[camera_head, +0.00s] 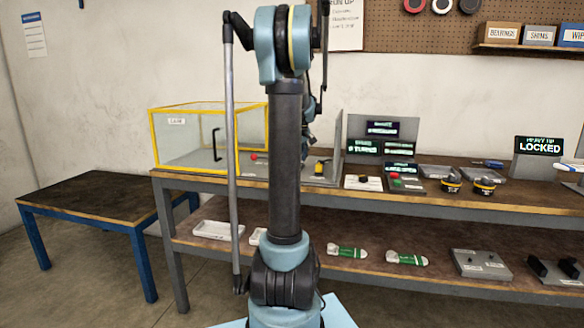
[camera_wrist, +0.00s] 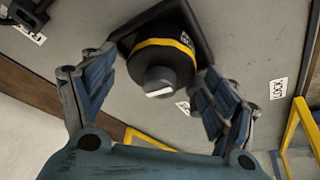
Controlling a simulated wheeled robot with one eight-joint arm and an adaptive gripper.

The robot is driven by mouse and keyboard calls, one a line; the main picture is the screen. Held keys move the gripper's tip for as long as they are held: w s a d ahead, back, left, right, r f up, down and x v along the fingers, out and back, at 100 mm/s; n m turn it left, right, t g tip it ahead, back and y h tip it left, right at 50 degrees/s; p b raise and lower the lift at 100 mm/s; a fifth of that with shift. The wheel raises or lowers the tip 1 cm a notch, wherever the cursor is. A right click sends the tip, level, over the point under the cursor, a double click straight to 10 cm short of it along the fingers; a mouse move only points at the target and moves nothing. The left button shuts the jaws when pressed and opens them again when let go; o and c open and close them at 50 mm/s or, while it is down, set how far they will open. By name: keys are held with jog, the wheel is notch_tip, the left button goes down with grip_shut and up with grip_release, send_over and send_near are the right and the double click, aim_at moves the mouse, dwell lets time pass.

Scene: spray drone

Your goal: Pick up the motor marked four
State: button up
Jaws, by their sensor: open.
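In the wrist view my gripper (camera_wrist: 160,66) is open, with one finger on each side of a black motor-like cylinder (camera_wrist: 158,62) with a yellow band and a grey end. The cylinder sits against a dark square mount on a grey plate (camera_wrist: 240,35). I cannot tell whether the fingers touch it, and I can read no number on it. In the head view two black motors with yellow bands, one (camera_head: 451,182) left of the other (camera_head: 485,186), stand on the bench; their marks are too small to read. My arm hides my gripper there.
A yellow-framed clear cage (camera_head: 195,107) stands on the bench (camera_head: 520,203) at left. Small screens (camera_head: 381,147) and a display reading LOCKED (camera_head: 539,147) stand farther right. Yellow bars (camera_wrist: 290,135) lie close at the wrist view's right. A low table (camera_head: 85,197) at left is clear.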

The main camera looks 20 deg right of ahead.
jog(key=c, duration=1.5)
jog(key=shift+c, duration=0.2)
